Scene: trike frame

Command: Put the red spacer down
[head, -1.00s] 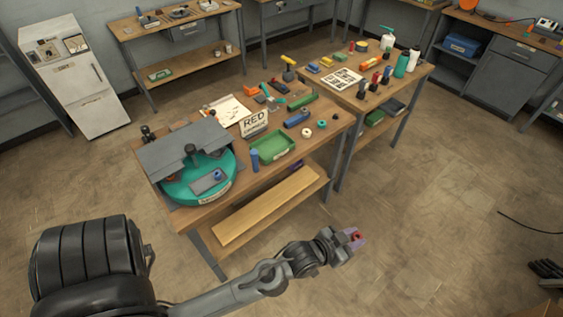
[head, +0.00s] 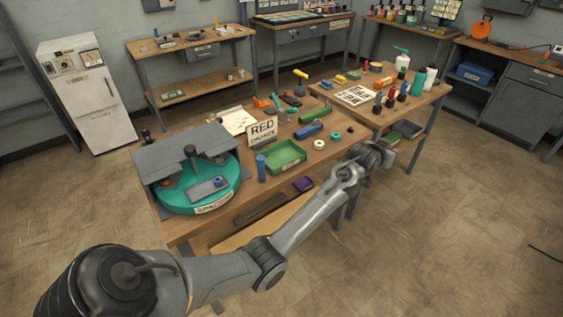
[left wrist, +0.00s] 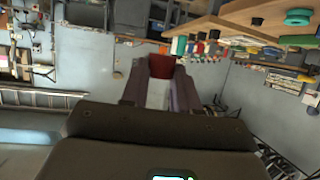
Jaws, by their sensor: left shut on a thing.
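The red spacer (left wrist: 161,66) shows in the left wrist view between the two purple-grey fingers of my left gripper (left wrist: 160,85), which is shut on it. In the head view my left gripper (head: 384,152) is in front of the right end of the near workbench (head: 245,200), close to the gap before the second bench. The spacer cannot be made out in the head view. A sign reading RED (head: 262,132) stands on the near bench, behind a green tray (head: 297,165). My right gripper is in neither view.
A teal turntable (head: 230,192) with a grey cover fills the bench's left end. A blue cylinder (head: 261,168), a white ring (head: 319,145) and a teal ring (head: 336,136) stand near the tray. Bottles (head: 417,80) stand on the second bench (head: 437,92).

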